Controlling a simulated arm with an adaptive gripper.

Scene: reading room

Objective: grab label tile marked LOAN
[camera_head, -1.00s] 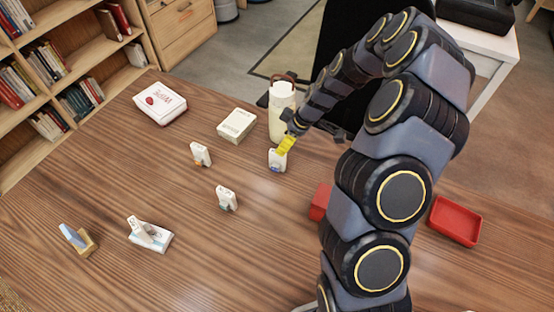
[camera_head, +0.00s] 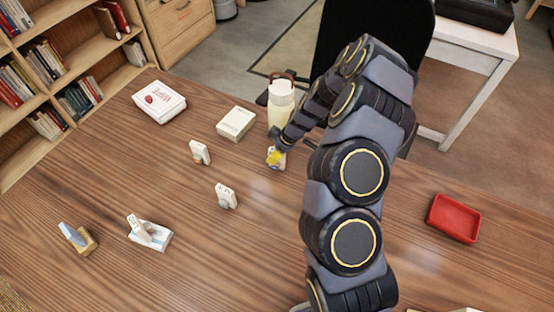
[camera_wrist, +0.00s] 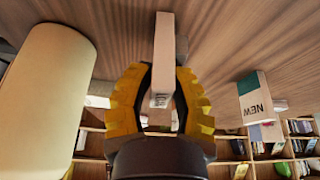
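My gripper (camera_head: 273,157), with yellow fingers, is down at a small white tile (camera_head: 282,163) near the bottle. In the wrist view my gripper (camera_wrist: 162,72) has its fingers spread either side of a pale upright tile (camera_wrist: 163,40), seen nearly edge-on. The fingers look apart, with narrow gaps beside the tile; its lettering is too small to read. Another tile (camera_wrist: 255,97) at the right of the wrist view reads NEW, upside down, with a teal band. Two more white tiles stand on the table, one upper (camera_head: 200,152) and one lower (camera_head: 226,196); I cannot read LOAN on any.
A cream bottle (camera_head: 281,105) stands close behind my gripper and fills the left of the wrist view. White boxes (camera_head: 236,123) (camera_head: 159,102) lie farther left. A card stand (camera_head: 152,238) and wooden holder (camera_head: 86,244) stand front left. A red tray (camera_head: 453,218) is at right.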

